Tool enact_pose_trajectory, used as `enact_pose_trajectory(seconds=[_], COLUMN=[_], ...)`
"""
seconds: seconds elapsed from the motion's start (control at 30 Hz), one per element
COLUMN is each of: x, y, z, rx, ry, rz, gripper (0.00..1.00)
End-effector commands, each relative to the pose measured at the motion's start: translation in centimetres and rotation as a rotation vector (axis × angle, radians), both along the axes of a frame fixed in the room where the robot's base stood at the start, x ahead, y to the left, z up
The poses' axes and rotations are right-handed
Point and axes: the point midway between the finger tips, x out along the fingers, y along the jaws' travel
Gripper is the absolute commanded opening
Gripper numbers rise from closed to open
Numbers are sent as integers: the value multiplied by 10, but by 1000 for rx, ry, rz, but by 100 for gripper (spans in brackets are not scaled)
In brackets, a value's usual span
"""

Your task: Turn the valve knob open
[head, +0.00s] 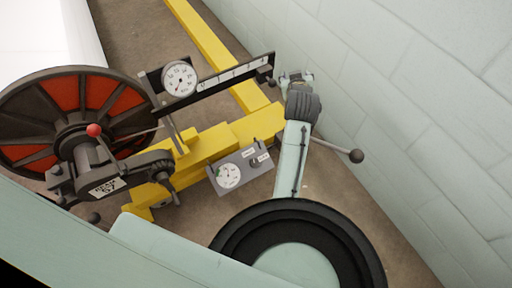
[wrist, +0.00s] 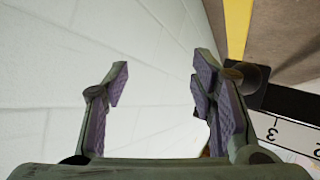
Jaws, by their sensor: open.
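A small dark knob (head: 255,162) sits between two white labels on a grey panel beside a round dial; it looks like the valve knob. Its turn position is too small to read. My gripper (head: 294,77) is at the far end of my pale green arm, above and right of the panel and well apart from it. It is small in the head view. In the wrist view my gripper (wrist: 160,75) has its two purple-padded fingers wide apart, with only the pale wall between them. The knob is not seen in the wrist view.
A dark scale beam (head: 225,78) with a gauge (head: 180,78) ends close to my gripper; its end (wrist: 252,85) is beside the right finger. A block wall (head: 400,90) stands right. A yellow frame (head: 210,145), a red-and-black wheel (head: 60,95) and a ball-ended lever (head: 355,156) are nearby.

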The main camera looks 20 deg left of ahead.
Motion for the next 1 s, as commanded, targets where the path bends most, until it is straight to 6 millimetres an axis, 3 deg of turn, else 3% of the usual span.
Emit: enact_pose_trajectory(seconds=[0.03,0.1,0.2,0.33,0.4,0.53,0.67,1.0], x=[-8,-35,-77,-132,-154,-174,-173,-155], y=[-31,-4,14,32,37,43,47,65], z=[-31,-92,-161,-228,-249,-270,-284,-341], rx=[-31,-106,-195,-274,-298,-319,-322,-322], ry=[99,209,350,491,539,580,585,583], rz=[-43,72,209,375,439,499,509,506], gripper=[52,52,52,52,52,52,52,52])
